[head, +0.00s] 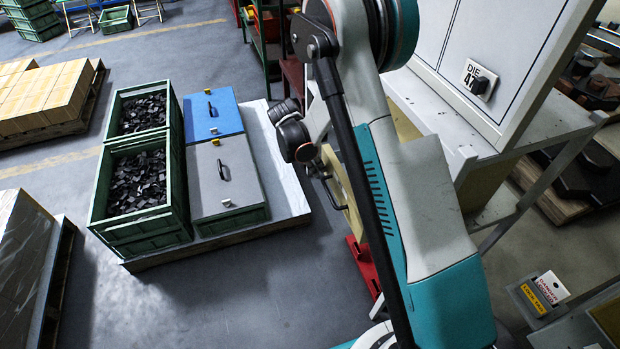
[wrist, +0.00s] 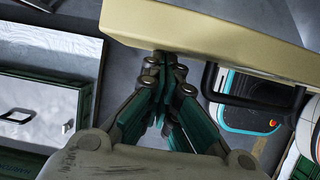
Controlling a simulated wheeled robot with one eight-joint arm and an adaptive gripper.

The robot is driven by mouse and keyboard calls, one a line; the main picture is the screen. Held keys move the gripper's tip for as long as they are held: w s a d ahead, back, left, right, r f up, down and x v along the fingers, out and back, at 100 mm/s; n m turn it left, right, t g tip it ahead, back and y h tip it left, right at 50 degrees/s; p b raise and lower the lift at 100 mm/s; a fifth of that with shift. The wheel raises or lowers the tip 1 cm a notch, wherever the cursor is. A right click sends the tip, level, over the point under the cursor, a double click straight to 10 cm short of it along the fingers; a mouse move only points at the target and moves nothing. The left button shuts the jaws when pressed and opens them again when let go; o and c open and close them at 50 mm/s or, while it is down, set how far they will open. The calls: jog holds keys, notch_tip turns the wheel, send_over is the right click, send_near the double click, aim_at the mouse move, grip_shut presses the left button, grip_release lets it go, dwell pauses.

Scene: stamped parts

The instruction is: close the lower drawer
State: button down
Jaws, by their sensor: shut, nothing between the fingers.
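A pale tan drawer front (wrist: 215,32) with a black bar handle (wrist: 230,98) crosses the top of the wrist view. In the head view, part of the tan drawer front (head: 345,188) shows behind my arm, with its dark handle (head: 331,192) on the left. I cannot tell from these views whether it is the lower drawer, or how far it stands out. My gripper (wrist: 164,62) is shut and empty, its fingertips at the panel's lower edge in the wrist view, left of the handle. Whether they touch is unclear. My arm hides the fingers in the head view.
A pallet (head: 290,190) left of my arm bears green crates (head: 140,230) of dark parts, a blue-lidded box (head: 212,118) and a grey-lidded box (head: 228,180). A white cabinet (head: 450,40) with a DIE 47 sign stands right. Grey floor (head: 230,290) is clear at front left.

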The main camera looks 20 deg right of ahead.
send_over(347, 171)
jog(key=a, duration=0.2)
jog(key=shift+b, duration=0.3)
jog(key=shift+a, duration=0.15)
